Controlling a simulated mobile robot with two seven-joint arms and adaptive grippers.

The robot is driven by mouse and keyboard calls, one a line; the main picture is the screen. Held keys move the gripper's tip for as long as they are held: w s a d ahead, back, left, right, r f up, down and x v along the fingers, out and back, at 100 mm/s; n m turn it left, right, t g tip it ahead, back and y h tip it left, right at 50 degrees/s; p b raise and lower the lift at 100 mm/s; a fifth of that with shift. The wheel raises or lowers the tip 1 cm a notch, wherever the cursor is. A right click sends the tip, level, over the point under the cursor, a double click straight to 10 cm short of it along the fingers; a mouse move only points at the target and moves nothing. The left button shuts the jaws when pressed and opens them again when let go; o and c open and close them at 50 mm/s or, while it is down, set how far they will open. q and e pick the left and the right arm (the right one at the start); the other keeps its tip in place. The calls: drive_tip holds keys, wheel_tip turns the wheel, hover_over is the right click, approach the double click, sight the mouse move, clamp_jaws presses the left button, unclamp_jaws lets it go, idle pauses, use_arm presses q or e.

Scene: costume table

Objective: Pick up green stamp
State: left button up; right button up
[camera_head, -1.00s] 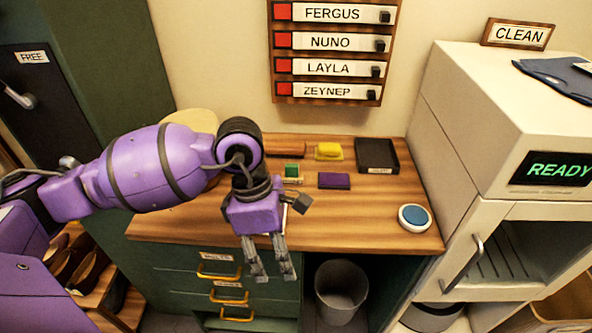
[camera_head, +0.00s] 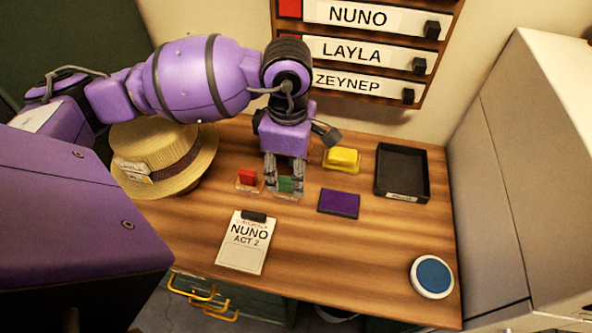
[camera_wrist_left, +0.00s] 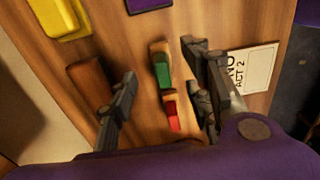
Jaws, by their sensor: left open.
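The green stamp (camera_head: 286,184) stands on the wooden table, with its green block and light wooden part also showing in the left wrist view (camera_wrist_left: 163,72). My left gripper (camera_head: 284,186) is open and points down over it. In the left wrist view its fingertips (camera_wrist_left: 158,62) lie to either side of the green stamp, which sits nearer the right-hand finger. I see a gap on both sides and no contact. The height of the fingertips above the table is hard to tell. My right gripper is not in view.
A red stamp (camera_head: 247,177) stands close to the green one. A purple pad (camera_head: 339,202), yellow block (camera_head: 342,158), black tray (camera_head: 402,195), straw hat (camera_head: 190,178), clipboard (camera_head: 243,243) and round blue pad (camera_head: 433,276) surround it.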

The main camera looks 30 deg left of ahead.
sight(286, 179)
use_arm(q)
drive_tip(key=shift+s+a+f, duration=0.1)
drive_tip(key=shift+s+f, duration=0.05)
drive_tip(key=shift+f, duration=0.35)
drive_tip(key=shift+s+a+f, duration=0.1)
drive_tip(key=shift+f, duration=0.4)
wheel_tip(286, 179, down, 4)
drive_tip(key=shift+a+p, duration=0.15)
drive_tip(key=shift+p, duration=0.25)
clamp_jaws()
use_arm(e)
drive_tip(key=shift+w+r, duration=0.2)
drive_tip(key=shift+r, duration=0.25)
